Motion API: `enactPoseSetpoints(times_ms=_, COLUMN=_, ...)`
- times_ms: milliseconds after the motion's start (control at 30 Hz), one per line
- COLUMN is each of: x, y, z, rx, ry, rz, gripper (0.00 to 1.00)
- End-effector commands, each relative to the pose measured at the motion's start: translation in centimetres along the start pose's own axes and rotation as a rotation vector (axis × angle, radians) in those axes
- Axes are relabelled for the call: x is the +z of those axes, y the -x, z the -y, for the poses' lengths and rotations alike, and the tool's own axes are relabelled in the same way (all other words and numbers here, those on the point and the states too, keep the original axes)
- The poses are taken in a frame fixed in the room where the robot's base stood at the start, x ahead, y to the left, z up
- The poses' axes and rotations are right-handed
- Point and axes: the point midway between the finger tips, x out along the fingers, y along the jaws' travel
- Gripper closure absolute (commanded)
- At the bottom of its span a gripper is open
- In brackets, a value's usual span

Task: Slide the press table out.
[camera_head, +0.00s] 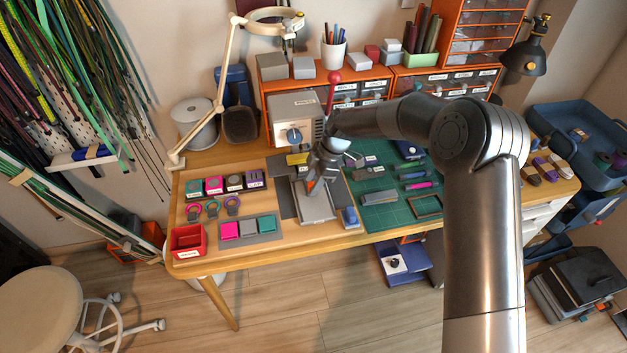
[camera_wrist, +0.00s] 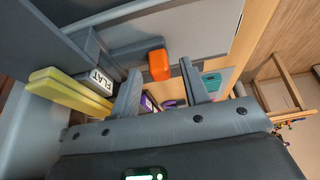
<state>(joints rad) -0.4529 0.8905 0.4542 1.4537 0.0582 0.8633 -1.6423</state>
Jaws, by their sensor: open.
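The press (camera_head: 297,117) is a grey box with a blue dial and a red-knobbed lever, at the back of the workbench. The press table (camera_head: 318,208) looks to be the flat light-grey plate in front of it, partly hidden by my gripper. My gripper (camera_head: 312,184) is over this plate, pointing down. In the wrist view my gripper (camera_wrist: 160,80) is open, with its two fingers apart. A small orange block (camera_wrist: 158,65), perhaps the table's handle, shows just beyond and between the fingertips. I cannot tell whether they touch it.
A green cutting mat (camera_head: 385,216) with tools lies to the right, and a blue-and-grey piece (camera_head: 350,216) stands beside the plate. Coloured blocks and a red bin (camera_head: 187,241) are at the left. In the wrist view, a block labelled FLAT (camera_wrist: 98,80) and yellow pieces (camera_wrist: 68,92) are close by.

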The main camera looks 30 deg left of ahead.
Motion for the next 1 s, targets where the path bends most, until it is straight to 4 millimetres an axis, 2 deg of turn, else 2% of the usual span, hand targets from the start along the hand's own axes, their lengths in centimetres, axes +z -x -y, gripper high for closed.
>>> enactPoseSetpoints(times_ms=200, x=0.01, y=-0.01, z=0.0, rx=0.0, ry=0.0, rz=0.0, gripper=0.59)
enactPoseSetpoints(times_ms=700, x=0.0, y=0.02, z=-0.02, rx=0.001, ry=-0.001, rz=0.0, gripper=1.0)
enactPoseSetpoints(times_ms=1000, x=0.04, y=0.04, z=0.7, rx=0.0, ry=-0.002, rz=-0.001, gripper=1.0)
